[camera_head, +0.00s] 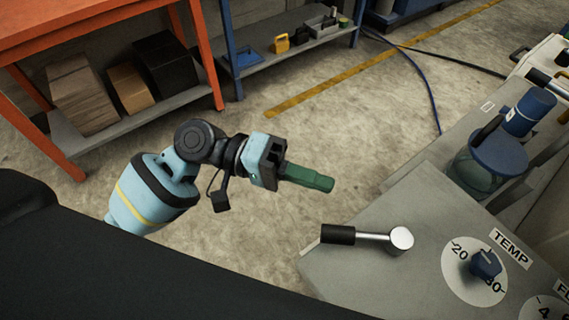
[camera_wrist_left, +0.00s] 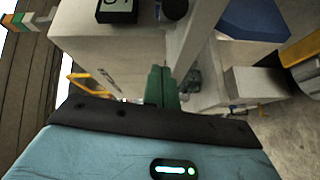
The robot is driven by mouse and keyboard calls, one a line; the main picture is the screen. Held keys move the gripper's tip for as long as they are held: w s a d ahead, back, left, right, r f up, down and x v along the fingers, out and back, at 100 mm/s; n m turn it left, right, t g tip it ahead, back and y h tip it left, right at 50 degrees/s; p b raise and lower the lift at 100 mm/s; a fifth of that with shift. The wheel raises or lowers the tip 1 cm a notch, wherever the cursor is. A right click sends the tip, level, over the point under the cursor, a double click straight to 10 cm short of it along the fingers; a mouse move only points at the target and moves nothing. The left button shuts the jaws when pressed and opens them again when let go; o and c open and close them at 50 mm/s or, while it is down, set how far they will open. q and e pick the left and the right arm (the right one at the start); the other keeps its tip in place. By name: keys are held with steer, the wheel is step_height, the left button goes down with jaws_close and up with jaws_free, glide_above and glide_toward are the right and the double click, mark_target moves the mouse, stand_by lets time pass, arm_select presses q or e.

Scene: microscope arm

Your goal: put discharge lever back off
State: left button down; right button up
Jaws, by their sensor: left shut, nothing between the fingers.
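A lever (camera_head: 365,237) with a black grip and a round silver hub sits on the grey machine panel (camera_head: 345,270), near its left edge in the head view. The green fingers also show in the left wrist view (camera_wrist_left: 160,80). My right gripper is not in view.
Right of the lever is a blue TEMP knob (camera_head: 486,263) on a white dial. A blue-lidded clear vessel (camera_head: 490,165) stands behind. An orange shelf (camera_head: 90,30) with boxes and a blue bench (camera_head: 290,55) are at the back. The floor between is mostly clear.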

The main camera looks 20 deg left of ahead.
mark_target(361, 237)
arm_select(q)
steer(key=shift+s+d+f+p, duration=0.15)
steer(key=shift+s+d, duration=0.15)
steer(key=shift+s, duration=0.35)
steer(key=shift+s+d+f+p, duration=0.1)
steer(key=shift+s+d, duration=0.25)
steer(key=shift+s, duration=0.3)
steer(key=shift+s+d+f+p, duration=0.15)
steer(key=shift+s+d, duration=0.15)
steer(key=shift+s, duration=0.35)
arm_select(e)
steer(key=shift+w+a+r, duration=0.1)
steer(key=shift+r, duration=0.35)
